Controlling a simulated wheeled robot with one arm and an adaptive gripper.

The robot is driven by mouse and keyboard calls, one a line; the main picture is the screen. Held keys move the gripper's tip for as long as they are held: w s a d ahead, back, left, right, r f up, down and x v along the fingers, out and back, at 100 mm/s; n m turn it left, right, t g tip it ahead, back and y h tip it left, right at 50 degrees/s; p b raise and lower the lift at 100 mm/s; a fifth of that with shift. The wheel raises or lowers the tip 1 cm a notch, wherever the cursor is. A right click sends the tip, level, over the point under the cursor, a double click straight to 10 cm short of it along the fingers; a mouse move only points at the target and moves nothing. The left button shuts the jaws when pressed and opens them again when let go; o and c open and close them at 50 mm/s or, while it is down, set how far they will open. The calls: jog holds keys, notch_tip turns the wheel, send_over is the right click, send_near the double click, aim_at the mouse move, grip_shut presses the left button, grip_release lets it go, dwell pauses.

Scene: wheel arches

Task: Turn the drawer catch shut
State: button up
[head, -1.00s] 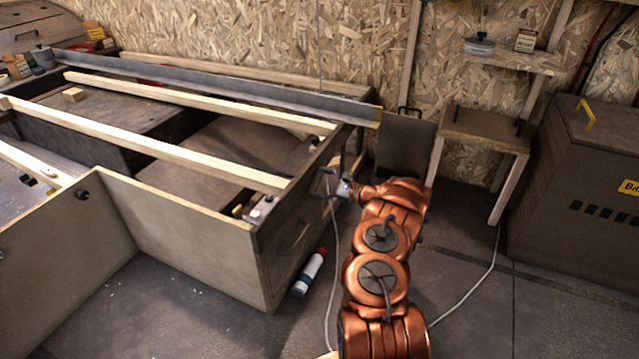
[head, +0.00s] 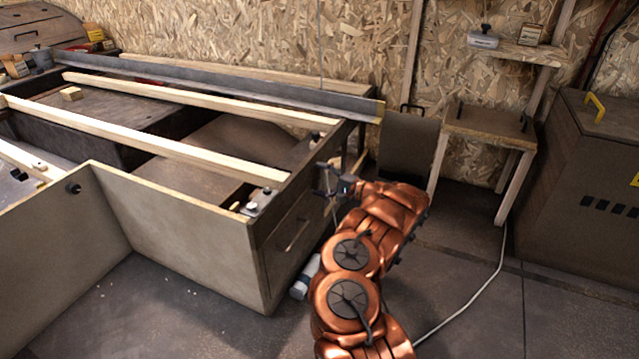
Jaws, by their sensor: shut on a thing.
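The drawer front (head: 283,243), with a bar handle (head: 298,234), is in the end face of the dark wooden bench frame. My gripper (head: 325,178) is at the upper right of this face, close against it. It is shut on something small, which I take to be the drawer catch. The catch is hidden behind the fingers, so I cannot tell its angle. My copper-coloured arm reaches up from the bottom and covers part of the floor right of the drawer.
A bottle (head: 304,280) lies on the floor below the drawer, partly behind my arm. A small wooden table (head: 488,126) and a large dark box (head: 590,190) stand to the right. A cable (head: 470,310) runs over the floor. Floor right of my arm is mostly clear.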

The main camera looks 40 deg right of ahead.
jog(key=shift+f+n, duration=0.15)
jog(key=shift+n, duration=0.95)
jog(key=o, duration=0.9)
jog(key=shift+c, duration=0.2)
